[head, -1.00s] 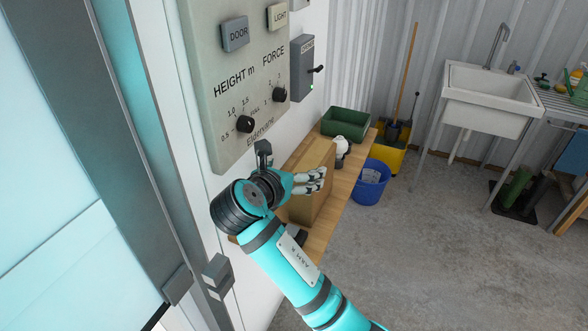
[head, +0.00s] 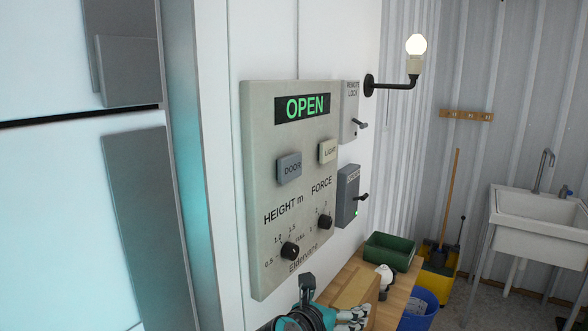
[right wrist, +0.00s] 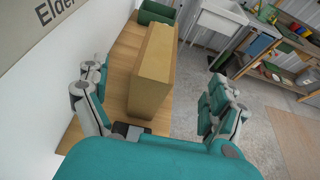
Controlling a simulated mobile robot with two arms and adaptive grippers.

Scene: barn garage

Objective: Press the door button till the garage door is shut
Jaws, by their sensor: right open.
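The control panel (head: 290,190) hangs on the white wall. Its display (head: 303,107) reads "OPEN" in green. The grey door button (head: 289,168) is below the display, left of a pale light button (head: 327,151). My right gripper (head: 350,318) shows at the bottom of the head view, below the panel and apart from the button. In the right wrist view, my right gripper (right wrist: 155,110) is open with nothing between its fingers. Part of the panel shows at top left there. Pale door panels (head: 70,210) fill the left of the head view. My left gripper is out of view.
A wooden shelf (right wrist: 119,70) below the panel holds a cardboard box (right wrist: 153,70) and a green bin (head: 390,251). Two switch boxes, one of them a remote lock (head: 349,108), and a lit lamp (head: 415,45) are right of the panel. A sink (head: 540,215) stands at right.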

